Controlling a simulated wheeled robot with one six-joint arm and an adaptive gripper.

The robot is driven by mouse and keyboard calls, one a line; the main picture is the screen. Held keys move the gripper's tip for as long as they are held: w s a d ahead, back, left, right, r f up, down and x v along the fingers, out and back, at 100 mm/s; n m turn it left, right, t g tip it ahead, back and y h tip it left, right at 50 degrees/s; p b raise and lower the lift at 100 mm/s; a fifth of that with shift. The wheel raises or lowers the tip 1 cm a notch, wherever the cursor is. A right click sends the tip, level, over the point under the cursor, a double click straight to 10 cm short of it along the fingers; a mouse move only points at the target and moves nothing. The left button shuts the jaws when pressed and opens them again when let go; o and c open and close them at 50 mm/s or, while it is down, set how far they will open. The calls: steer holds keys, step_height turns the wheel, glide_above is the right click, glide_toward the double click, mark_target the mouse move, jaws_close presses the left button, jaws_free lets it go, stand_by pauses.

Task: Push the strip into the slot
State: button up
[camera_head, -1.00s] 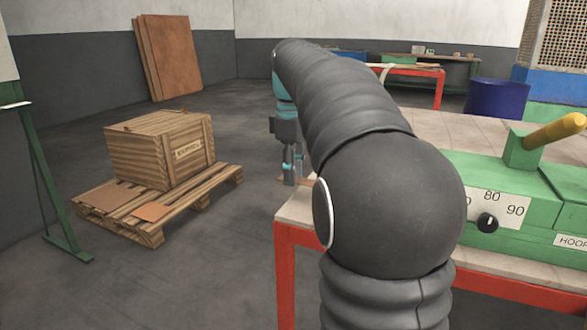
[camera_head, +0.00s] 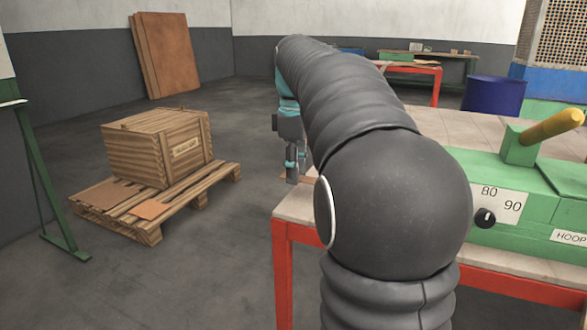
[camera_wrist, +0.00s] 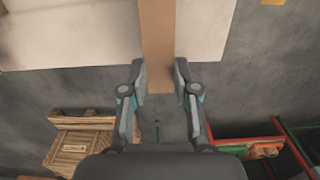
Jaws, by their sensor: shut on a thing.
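The strip (camera_wrist: 158,40) is a flat brown band in the wrist view. It runs from between my fingertips to the top edge of the picture, over pale table surfaces on both sides. My gripper (camera_wrist: 160,78) is shut on the near end of the strip, with one finger at each side edge. In the head view my gripper (camera_head: 293,172) points down at the left edge of the tiled table, partly behind my own arm. A green machine (camera_head: 530,190) with a dial and a yellow handle (camera_head: 552,126) stands on the table. I cannot make out the slot.
The red-legged table (camera_head: 285,262) stands in front at the right. A wooden crate (camera_head: 160,150) sits on a pallet (camera_head: 150,205) on the floor at the left. A blue drum (camera_head: 493,96) stands behind the table. The floor between pallet and table is clear.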

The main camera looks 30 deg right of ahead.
steer(key=shift+s+d, duration=0.6)
steer(key=shift+s, duration=0.15)
steer(key=o, duration=1)
step_height(320, 180, up, 12)
steer(key=shift+f, duration=0.1)
stand_by(0.5)
steer(key=s+a+f+m+t, duration=0.2)
steer(key=s+a+f, duration=0.3)
steer(key=f, duration=0.4)
steer(key=s+a+f+m+t, duration=0.1)
steer(key=s+a+f+m, duration=0.2)
steer(key=s+a+f, duration=0.3)
steer(key=s+a+f+m+t, duration=0.2)
steer(key=s+a+f, duration=0.3)
steer(key=f, duration=0.7)
steer(key=shift+s+a+f+m+t, duration=0.1)
steer(key=shift+s+m+t, duration=0.05)
steer(key=shift+s, duration=0.5)
steer(key=shift+s+a+m+t, duration=0.1)
steer(key=shift+s+m+t, duration=0.05)
steer(key=shift+s, duration=0.5)
